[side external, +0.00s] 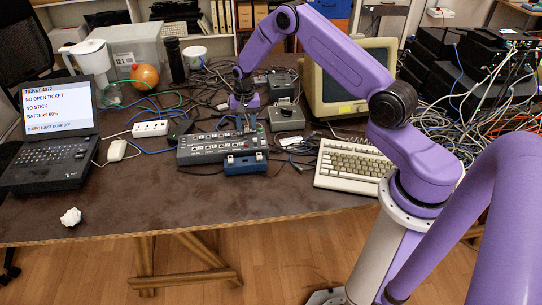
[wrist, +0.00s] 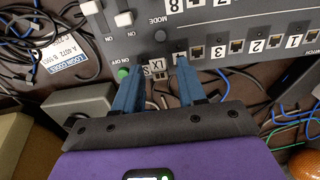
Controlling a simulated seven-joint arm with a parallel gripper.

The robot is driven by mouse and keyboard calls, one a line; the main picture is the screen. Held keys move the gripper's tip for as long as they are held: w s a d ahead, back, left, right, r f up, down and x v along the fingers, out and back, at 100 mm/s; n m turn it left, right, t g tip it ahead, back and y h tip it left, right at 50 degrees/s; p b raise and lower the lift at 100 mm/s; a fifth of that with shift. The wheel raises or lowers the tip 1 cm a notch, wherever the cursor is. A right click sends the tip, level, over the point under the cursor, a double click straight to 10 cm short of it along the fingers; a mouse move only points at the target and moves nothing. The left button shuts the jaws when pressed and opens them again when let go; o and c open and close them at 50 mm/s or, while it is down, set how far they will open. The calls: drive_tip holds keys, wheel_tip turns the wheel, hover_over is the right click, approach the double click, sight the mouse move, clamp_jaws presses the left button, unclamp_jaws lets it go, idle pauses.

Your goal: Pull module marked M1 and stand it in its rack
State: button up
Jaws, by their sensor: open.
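My gripper (side external: 245,125) is open over the right part of a dark grey switch box (side external: 205,150) on the table. In the wrist view my gripper's blue fingers (wrist: 160,68) stand apart at the box's edge, on either side of a small slot area (wrist: 160,74) labelled LX. Nothing is clearly held between them. Numbered ports run along the box beside that area. I cannot read an M1 mark in either view, so I cannot tell which part is the module. A small blue stand (side external: 246,165), possibly the rack, is against the box's front right.
A laptop (side external: 45,130) stands at left and a beige keyboard (side external: 350,165) at right. A grey box (side external: 286,115) and loose cables lie behind the switch box. Cable-covered equipment (side external: 475,75) fills the back right. The front table strip is mostly clear, except crumpled paper (side external: 71,216).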

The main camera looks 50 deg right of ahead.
clamp_jaws()
drive_tip(key=shift+r, duration=0.25)
drive_tip(key=shift+r, duration=2.8)
